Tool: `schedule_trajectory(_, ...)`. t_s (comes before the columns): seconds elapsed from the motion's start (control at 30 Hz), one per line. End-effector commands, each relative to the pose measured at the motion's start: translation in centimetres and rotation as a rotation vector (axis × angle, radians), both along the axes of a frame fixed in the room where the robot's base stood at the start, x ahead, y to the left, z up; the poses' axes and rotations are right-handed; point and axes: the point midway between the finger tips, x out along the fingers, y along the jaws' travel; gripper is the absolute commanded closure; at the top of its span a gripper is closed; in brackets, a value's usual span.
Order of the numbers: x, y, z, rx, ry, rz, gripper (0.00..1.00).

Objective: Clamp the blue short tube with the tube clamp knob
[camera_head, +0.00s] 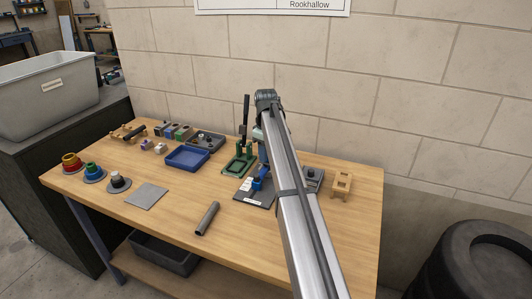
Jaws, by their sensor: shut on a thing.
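A dark plate (246,197) with a white label lies right of the table's middle, carrying a blue part (258,184). The blue part looks like the blue short tube in its clamp, but the two are too small to tell apart. My arm comes in from the bottom right and bends down behind its own link. My gripper (263,163) is mostly hidden by that link, just above the blue part. It is shut, seemingly on the tube clamp knob; the fingertips and knob are not clearly visible.
A green press (240,160) with a tall black lever stands close left of the dark plate. A grey tube (207,218) lies in front.

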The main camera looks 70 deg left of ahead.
Motion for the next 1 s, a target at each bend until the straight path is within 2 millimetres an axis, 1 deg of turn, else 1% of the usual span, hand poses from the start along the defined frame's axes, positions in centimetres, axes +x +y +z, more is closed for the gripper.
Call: schedule_trajectory(1.0,-0.05,0.00,0.03,0.000,0.000,-0.965,0.99)
